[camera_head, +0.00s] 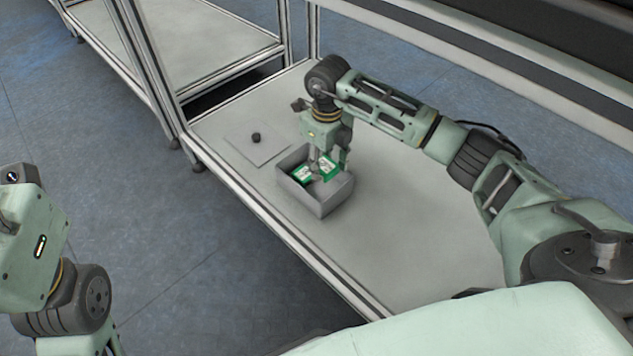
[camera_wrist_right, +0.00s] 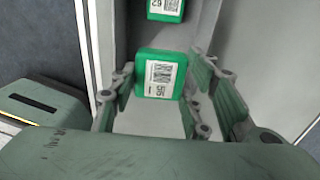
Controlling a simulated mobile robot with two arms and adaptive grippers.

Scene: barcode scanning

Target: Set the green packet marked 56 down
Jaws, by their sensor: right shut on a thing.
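The green packet marked 56 (camera_wrist_right: 160,80) has a white barcode label and sits between the fingers of my right gripper (camera_wrist_right: 170,105). In the head view my right gripper (camera_head: 329,160) points down into the grey open box, shut on this packet (camera_head: 329,168). A second green packet with a white label (camera_head: 301,173) lies in the box to its left; it is partly cut off at the top of the right wrist view (camera_wrist_right: 166,8). Whether the held packet touches the box floor is unclear. My left gripper (camera_head: 10,215) is at the left edge, its fingers cut off.
The grey box (camera_head: 318,200) stands on a pale table (camera_head: 410,235) near its front edge. Left of it a flat square plate (camera_head: 240,148) carries a small dark knob (camera_head: 256,138). The table right of the box is bare. Another table (camera_head: 205,45) stands behind at the upper left.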

